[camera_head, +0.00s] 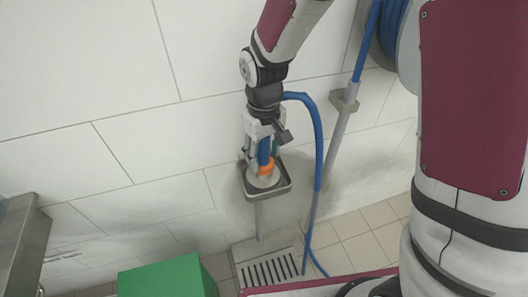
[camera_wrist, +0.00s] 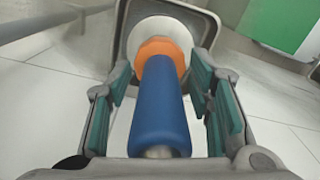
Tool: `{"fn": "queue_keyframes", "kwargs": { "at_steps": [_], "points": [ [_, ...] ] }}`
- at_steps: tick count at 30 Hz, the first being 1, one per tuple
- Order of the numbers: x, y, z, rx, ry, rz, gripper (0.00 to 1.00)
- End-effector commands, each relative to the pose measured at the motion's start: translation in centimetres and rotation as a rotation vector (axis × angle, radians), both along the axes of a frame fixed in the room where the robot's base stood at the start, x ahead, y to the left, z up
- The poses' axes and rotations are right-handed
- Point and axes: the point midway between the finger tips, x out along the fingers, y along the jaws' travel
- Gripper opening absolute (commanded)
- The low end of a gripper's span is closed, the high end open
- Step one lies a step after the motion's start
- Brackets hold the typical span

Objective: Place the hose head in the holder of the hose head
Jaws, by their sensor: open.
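The hose head has a blue grip (camera_head: 264,152), an orange collar (camera_head: 266,168) and a wide white end (camera_head: 262,182). Its white end sits within the raised rim of the grey square holder (camera_head: 285,189), which stands on a thin post by the wall. My gripper (camera_head: 262,148) is above the holder, around the blue grip. In the wrist view, the blue grip (camera_wrist: 158,112) lies between the teal-padded fingers, with a gap on both sides. The holder's rim (camera_wrist: 213,30) surrounds the white end there. The contact under the white end is hidden.
A blue hose (camera_head: 319,140) loops down to the right of my gripper. A grey pole with a bracket (camera_head: 345,101) and a hose reel (camera_head: 408,50) are further right. A floor drain (camera_head: 268,270), a green box (camera_head: 167,277) and a metal counter (camera_head: 22,240) are lower down.

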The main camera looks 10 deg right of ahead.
Motion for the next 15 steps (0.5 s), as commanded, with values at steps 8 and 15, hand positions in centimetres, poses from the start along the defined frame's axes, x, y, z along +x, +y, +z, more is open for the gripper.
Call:
{"fn": "queue_keyframes", "kwargs": {
  "at_steps": [8,15],
  "points": [
    [0.1,0.1,4.2,0.002,-0.007,-0.001,0.47],
    [0.1,0.0,9.1,0.002,-0.006,-0.001,0.47]
  ]
}}
